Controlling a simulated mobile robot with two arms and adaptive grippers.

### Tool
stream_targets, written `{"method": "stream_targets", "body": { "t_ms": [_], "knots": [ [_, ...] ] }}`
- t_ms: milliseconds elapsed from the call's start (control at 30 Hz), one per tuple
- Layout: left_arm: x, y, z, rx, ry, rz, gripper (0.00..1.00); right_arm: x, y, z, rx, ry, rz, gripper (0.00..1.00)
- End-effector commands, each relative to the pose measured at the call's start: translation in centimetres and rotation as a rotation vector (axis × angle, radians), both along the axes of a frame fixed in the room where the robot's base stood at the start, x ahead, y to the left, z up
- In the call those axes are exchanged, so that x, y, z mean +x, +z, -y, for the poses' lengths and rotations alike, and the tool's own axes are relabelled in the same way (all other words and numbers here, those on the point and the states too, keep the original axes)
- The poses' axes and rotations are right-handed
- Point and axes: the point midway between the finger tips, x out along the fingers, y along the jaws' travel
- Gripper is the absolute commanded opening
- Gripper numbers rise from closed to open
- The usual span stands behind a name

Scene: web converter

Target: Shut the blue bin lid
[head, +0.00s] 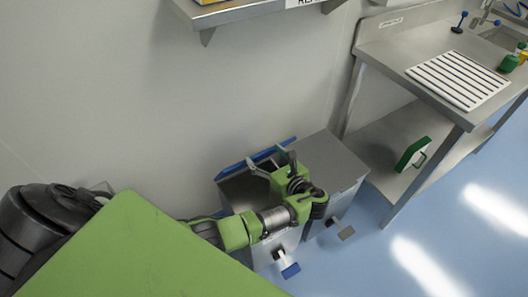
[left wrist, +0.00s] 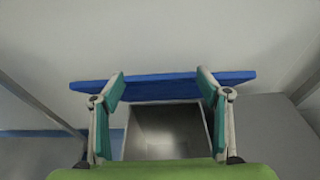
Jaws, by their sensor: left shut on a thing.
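The blue bin lid (head: 236,169) stands raised along the wall at the back of a steel bin (head: 232,187). In the left wrist view the lid (left wrist: 160,86) is a blue strip across the picture, with the open, hollow bin (left wrist: 165,132) below it. My left gripper (head: 270,160) reaches over the bin to the lid. In the left wrist view its two fingers (left wrist: 161,80) are spread wide at the lid and bear on it; the exact contact is hard to see. My right gripper is not in view.
A second steel bin with a closed grey top (head: 325,160) stands close on the right. A steel bench (head: 400,45) is further right, a wall shelf (head: 235,12) above. Blue floor at right is clear.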

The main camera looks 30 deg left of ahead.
Motion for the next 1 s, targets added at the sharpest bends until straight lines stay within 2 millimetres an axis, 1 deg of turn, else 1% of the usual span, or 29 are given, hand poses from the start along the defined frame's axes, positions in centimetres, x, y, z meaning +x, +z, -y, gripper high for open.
{"method": "stream_targets", "body": {
  "t_ms": [33,233,267,300,867,1000],
  "knots": [
    [-0.29,-0.74,-0.11,-0.01,0.003,-0.011,0.3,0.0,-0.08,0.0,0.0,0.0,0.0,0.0],
    [-0.3,-0.76,-0.17,-0.01,0.004,-0.011,0.3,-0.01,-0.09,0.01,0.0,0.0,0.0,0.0],
    [-0.3,-0.76,-0.19,-0.01,0.004,-0.011,0.77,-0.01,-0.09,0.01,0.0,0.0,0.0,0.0],
    [-0.31,-0.78,-0.2,-0.01,0.004,-0.012,0.86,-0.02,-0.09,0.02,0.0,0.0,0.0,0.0],
    [-0.15,-0.4,-0.18,-0.005,0.003,-0.007,0.86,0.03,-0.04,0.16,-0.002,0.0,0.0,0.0],
    [-0.41,-0.21,0.5,-0.007,0.0,-0.007,0.86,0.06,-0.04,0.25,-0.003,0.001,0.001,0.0]
  ]
}}
